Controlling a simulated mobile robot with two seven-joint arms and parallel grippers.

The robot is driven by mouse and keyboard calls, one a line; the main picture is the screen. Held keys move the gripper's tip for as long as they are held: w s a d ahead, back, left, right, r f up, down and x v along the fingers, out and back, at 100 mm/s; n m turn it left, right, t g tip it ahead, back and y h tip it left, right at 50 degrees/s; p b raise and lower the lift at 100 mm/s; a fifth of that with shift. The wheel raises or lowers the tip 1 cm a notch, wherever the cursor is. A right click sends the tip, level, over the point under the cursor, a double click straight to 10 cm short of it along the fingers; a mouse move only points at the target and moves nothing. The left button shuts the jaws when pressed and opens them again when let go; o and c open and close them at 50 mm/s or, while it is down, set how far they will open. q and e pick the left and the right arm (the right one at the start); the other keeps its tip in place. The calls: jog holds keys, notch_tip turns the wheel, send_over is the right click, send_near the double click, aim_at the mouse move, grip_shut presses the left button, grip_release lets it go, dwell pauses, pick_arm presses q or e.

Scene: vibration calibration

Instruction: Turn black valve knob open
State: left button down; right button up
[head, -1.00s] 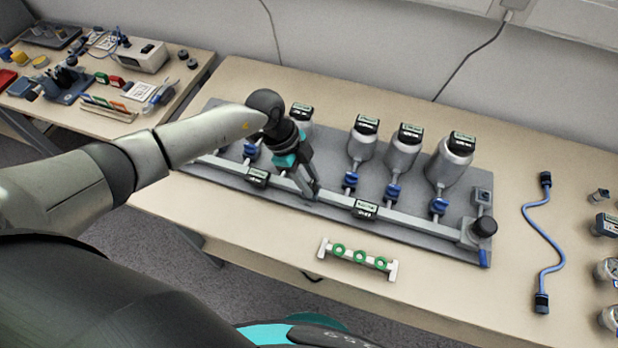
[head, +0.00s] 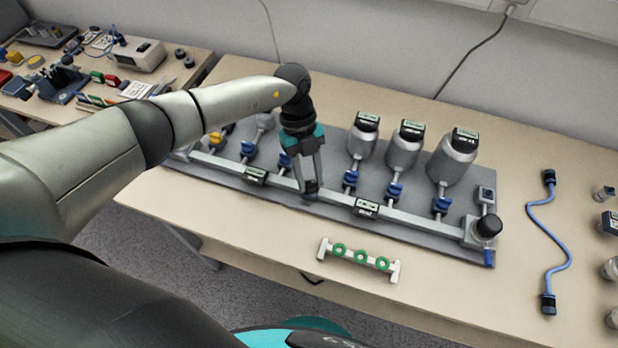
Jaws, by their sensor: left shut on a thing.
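My left gripper (head: 310,186) reaches down in front of the row of grey canisters. It is shut on a small black valve knob (head: 311,190) at the middle of the pale manifold rail (head: 338,201). The fingers hide much of this knob, so its turn angle cannot be told. A larger black round knob (head: 488,226) sits at the right end of the rail, with no gripper near it. My right gripper is not in view.
Several blue valves (head: 395,191) stand below the canisters (head: 403,151). Labelled displays (head: 366,208) sit on the rail. A white rack with green rings (head: 360,257) lies in front, and a blue cable (head: 543,235) lies to the right. Bare tabletop (head: 460,290) shows at the front.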

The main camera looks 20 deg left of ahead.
pick_arm(q)
jog(key=m+y+b, duration=0.1)
jog(key=m, duration=0.1)
jog(key=m+b, duration=0.1)
jog(key=m, duration=0.1)
jog(key=shift+w+d+f+m+g+y, duration=0.1)
jog(key=shift+m+g+y, duration=0.2)
jog(key=shift+y, duration=0.1)
jog(key=m+y+b, duration=0.1)
jog(key=m, duration=0.2)
jog(key=shift+d+m, duration=0.1)
jog(key=shift+m, duration=0.2)
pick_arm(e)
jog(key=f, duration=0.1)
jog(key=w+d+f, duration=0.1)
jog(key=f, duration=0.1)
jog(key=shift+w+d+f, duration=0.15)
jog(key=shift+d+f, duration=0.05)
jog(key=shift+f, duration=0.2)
pick_arm(q)
jog(key=c, duration=1)
grip_release()
jog(key=o, duration=0.5)
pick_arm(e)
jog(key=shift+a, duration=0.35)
